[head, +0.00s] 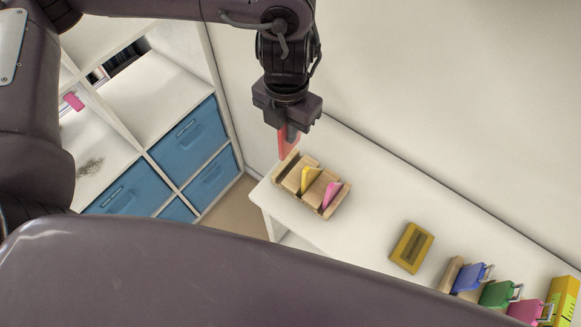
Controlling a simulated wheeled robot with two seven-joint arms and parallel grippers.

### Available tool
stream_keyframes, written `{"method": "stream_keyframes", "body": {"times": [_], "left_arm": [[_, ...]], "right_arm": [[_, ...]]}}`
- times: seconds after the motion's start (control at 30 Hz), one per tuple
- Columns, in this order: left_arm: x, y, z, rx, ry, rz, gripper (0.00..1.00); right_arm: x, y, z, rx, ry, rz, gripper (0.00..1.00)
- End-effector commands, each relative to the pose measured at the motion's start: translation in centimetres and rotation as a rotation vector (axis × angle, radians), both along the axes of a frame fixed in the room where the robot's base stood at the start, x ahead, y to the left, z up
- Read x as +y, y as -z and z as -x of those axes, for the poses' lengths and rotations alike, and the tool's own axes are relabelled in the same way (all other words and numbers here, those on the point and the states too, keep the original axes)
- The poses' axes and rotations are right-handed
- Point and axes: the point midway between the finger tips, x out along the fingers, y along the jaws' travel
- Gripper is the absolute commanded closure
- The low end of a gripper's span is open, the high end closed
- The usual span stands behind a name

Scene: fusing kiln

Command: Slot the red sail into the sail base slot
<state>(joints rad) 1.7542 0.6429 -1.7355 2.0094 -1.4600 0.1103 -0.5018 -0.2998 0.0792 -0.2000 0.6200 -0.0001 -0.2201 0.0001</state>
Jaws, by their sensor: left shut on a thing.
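My left gripper (288,125) points down above the far left end of the white table, shut on the red sail (288,145). The red sail hangs upright below the fingers, just behind a wooden sail base (331,208). I cannot tell whether the sail touches the base or is in a slot, as the view is slanted. My right gripper is not in view.
A yellow block with a dark top (411,247) lies on the white table (365,215). Blue, green and pink items (497,294) with metal clips and a yellow box (562,298) stand at right. A shelf with blue bins (186,136) is at left. A wall runs behind the table.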

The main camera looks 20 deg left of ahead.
Motion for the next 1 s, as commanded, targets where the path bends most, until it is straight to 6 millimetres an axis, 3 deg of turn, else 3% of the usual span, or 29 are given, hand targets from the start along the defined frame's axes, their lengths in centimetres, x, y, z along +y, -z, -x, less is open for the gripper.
{"method": "stream_keyframes", "body": {"times": [0.47,0.7,1.0], "left_arm": [[-0.1,0.4,0.1,0.001,0.058,0.001,1.00],[-0.1,4.1,0.2,0.006,0.056,0.002,1.00],[-0.1,6.9,0.2,0.003,0.056,0.001,1.00]], "right_arm": [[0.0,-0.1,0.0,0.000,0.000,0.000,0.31],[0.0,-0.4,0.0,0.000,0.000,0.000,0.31],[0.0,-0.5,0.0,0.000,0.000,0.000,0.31]]}}
